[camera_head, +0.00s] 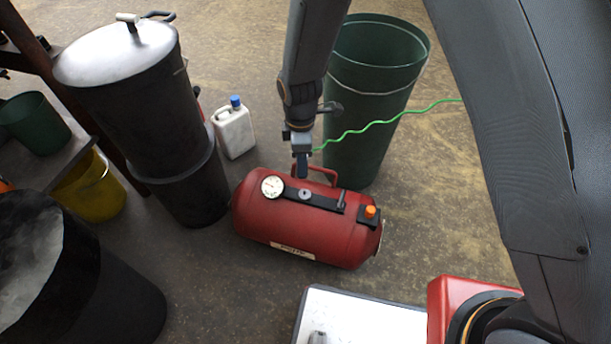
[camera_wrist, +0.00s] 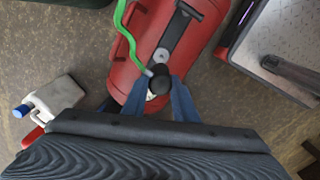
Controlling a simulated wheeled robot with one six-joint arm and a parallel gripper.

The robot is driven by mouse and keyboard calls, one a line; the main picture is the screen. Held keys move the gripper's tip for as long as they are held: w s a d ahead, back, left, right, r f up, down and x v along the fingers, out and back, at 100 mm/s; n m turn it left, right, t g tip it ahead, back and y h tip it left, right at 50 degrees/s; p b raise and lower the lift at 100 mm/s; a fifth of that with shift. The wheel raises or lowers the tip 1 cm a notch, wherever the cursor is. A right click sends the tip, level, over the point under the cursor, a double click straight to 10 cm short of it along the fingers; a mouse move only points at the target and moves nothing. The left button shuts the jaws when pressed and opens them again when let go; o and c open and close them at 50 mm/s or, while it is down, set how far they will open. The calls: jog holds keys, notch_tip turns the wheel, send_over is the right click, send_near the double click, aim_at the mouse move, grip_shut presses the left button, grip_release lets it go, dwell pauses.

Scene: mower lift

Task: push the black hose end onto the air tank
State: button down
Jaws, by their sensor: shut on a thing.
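The red air tank (camera_head: 290,233) lies on its side on the floor, with a white gauge, a black top strip, a grey round fitting (camera_head: 305,194) and an orange knob. My gripper (camera_head: 302,172) points down just above the tank's top, near its handle. In the wrist view its blue fingers are shut on the black hose end (camera_wrist: 158,81), with the green hose (camera_wrist: 128,38) running from it. The grey fitting (camera_wrist: 161,55) shows just beyond the hose end over the tank (camera_wrist: 187,45). I cannot tell whether the hose end touches the tank.
A tall green bin (camera_head: 370,100) stands behind the tank. A black lidded drum (camera_head: 135,105) and a white jug (camera_head: 235,131) are to the left. A white-topped box (camera_head: 360,318) is in front. Bare floor lies right of the tank.

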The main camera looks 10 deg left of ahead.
jog(key=f, duration=0.2)
jog(key=f+b, duration=0.1)
jog(key=f, duration=0.1)
jog(key=shift+d, duration=0.4)
jog(key=shift+f+b, duration=2.25)
jog(key=shift+f, duration=0.4)
jog(key=shift+p, duration=0.45)
jog(key=shift+a+f, duration=0.1)
jog(key=shift+f, duration=0.45)
jog(key=c, duration=1.7)
grip_release()
jog(key=shift+r+p, duration=3.85)
jog(key=shift+r, duration=1.65)
